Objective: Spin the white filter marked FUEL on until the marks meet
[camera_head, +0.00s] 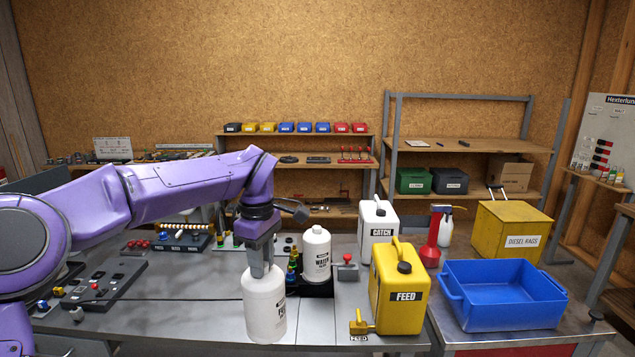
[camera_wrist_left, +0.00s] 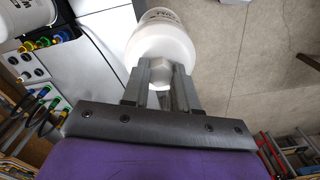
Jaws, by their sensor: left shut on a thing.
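The white filter (camera_head: 264,312) is upright at the front of the bench. Its dark label is turned right, and only its first letters show. My left gripper (camera_head: 262,272) points down and is shut on the filter's top. In the left wrist view, the gripper (camera_wrist_left: 161,78) has its fingers on the hex boss on top of the white filter (camera_wrist_left: 160,42). A second white filter marked WATER (camera_head: 317,255) stands behind it by a black block with coloured fittings. No alignment marks can be made out. My right gripper is not in view.
A yellow FEED can (camera_head: 398,290) and a white CATCH can (camera_head: 378,232) stand to the right. A small red-topped part (camera_head: 347,268) sits by the WATER filter. A blue bin (camera_head: 503,294) is farther right. The left wrist view shows open floor (camera_wrist_left: 250,65) beside the bench.

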